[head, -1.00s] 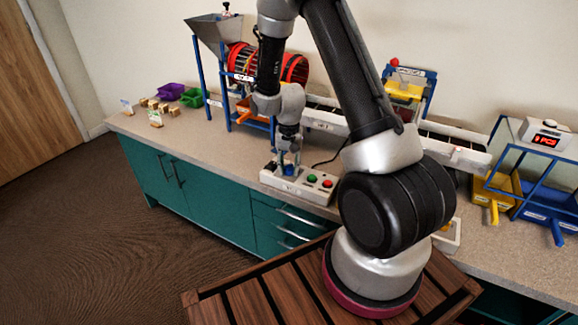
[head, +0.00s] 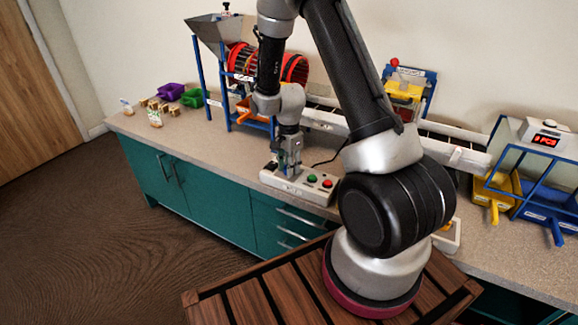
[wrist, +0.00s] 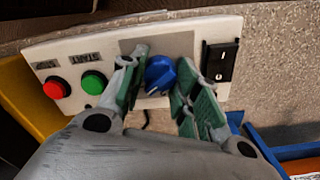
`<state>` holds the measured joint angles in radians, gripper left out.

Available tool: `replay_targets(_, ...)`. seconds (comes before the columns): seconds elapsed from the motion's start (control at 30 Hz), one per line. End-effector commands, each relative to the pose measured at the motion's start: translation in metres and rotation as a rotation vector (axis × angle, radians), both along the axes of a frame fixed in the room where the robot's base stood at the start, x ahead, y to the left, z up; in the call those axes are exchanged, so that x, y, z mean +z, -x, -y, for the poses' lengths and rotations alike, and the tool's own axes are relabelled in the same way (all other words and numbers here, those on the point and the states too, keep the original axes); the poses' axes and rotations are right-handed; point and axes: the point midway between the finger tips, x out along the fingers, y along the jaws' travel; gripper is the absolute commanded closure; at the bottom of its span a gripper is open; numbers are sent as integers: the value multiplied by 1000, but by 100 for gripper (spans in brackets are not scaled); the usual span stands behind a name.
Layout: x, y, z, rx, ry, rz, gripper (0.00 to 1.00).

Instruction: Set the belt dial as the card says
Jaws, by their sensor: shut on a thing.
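The belt dial is a blue knob (wrist: 160,74) on a pale control box, between my fingertips in the wrist view. My gripper (wrist: 162,78) is shut on the dial, with a green-padded finger at each side. In the head view my gripper (head: 289,160) reaches down onto the left part of the control box (head: 325,195), hiding the dial there. A white mark shows on the knob's lower part, but I cannot read its setting.
The box has a red button (wrist: 56,88), a green button (wrist: 93,82) and a black rocker switch (wrist: 219,62). A hopper (head: 214,33) and red drum (head: 294,68) stand behind. Purple (head: 170,92) and green bins (head: 192,98) sit left. The counter's left front is clear.

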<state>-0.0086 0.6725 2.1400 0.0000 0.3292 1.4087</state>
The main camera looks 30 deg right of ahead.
Motion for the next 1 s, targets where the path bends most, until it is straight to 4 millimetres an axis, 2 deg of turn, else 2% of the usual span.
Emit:
replay_targets(0.3,0,0,0,-107,0,1,92)
replay_targets(0.8,0,0,0,-126,0,1,92)
replay_targets(0.83,0,0,0,-126,0,1,67)
replay_targets(0.93,0,0,0,-125,0,1,49)
replay_targets(1.0,0,0,0,-125,0,1,46)
